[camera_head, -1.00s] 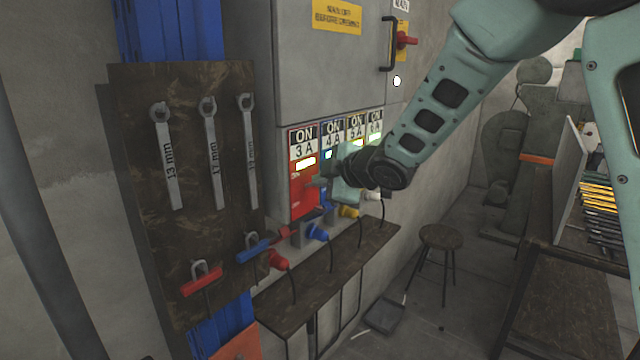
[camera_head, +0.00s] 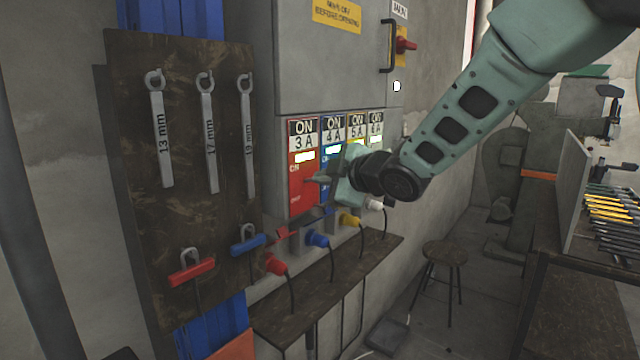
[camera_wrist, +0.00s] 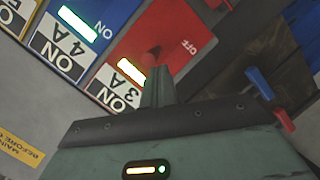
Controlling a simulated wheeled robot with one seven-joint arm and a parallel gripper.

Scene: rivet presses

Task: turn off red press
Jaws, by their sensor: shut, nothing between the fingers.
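The red press panel (camera_head: 303,185) on the wall cabinet is marked ON 3 A, and its indicator (camera_head: 305,157) is lit. In the wrist view the red panel (camera_wrist: 195,22) shows the word OFF and a lit strip (camera_wrist: 131,71). A small red knob-like part (camera_wrist: 152,53) shows just beyond my fingertips; I cannot tell whether they touch it. My gripper (camera_head: 310,180) is shut and empty, in front of the red panel. Its fingers also show in the wrist view (camera_wrist: 157,88). My gripper hides part of the blue panel (camera_head: 326,172) beside it.
A stool (camera_head: 444,254) and a bench stand right.

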